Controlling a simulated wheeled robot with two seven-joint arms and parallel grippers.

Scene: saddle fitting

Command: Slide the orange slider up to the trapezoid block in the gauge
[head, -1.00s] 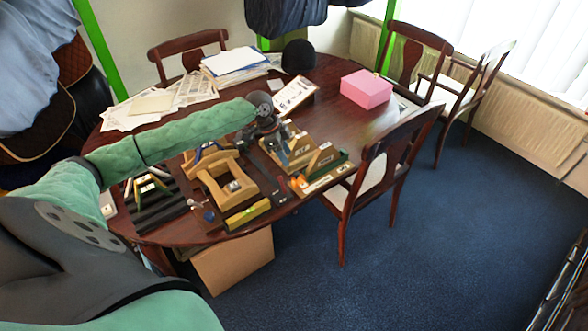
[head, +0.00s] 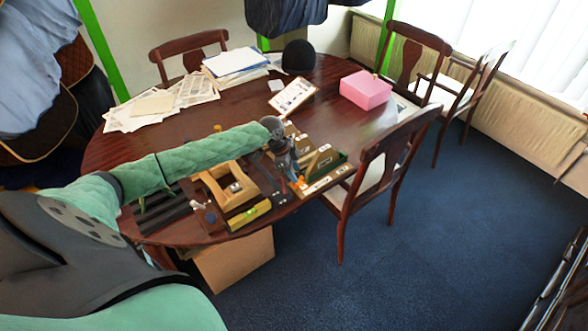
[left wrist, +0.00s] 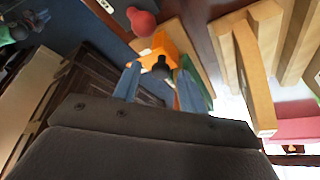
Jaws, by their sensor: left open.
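The gauge (head: 322,184) is a low wooden bed with a green back fence near the table's front right edge. The orange slider (head: 300,184) is at its near left end, partly behind my left gripper (head: 294,174). In the left wrist view the orange slider (left wrist: 160,45) shows just beyond my left fingertips (left wrist: 157,78), with a black knob (left wrist: 162,68) between them. My left gripper is open; I cannot tell whether it touches the slider. A small tan block stands in the gauge (head: 317,159); I cannot tell for sure that it is the trapezoid block. My right gripper is not in view.
A wooden frame (head: 226,194) and a yellow-green level (head: 249,216) lie left of the gauge. A red knob (left wrist: 141,22) shows near the slider. Wooden pieces (left wrist: 254,75) stand close right of my fingers. A chair (head: 376,180) is right of the gauge.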

